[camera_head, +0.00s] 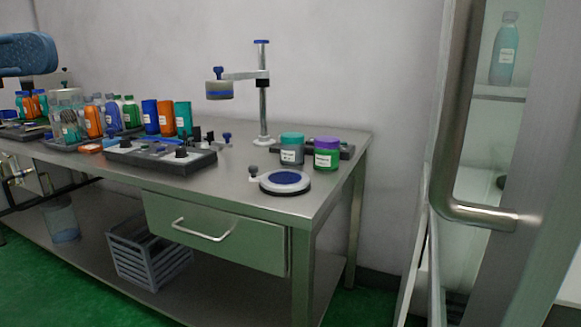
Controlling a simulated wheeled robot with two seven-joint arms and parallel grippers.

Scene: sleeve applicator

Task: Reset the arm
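A stand with a metal post (263,110) and a blue cap rises near the back right of the table. A round plate (285,182) with a dark blue disc and a small knob lies near the front right, to the right of the head. I cannot make out either of my grippers in this view, and nothing is seen touching the stand or its arm.
A teal jar (292,149) and a purple-lidded green jar (326,154) stand behind the plate. A dark device with knobs (160,155) and several bottles fill the left. A blue machine part (28,53) overhangs the far left. A cabinet door handle (462,110) is at right.

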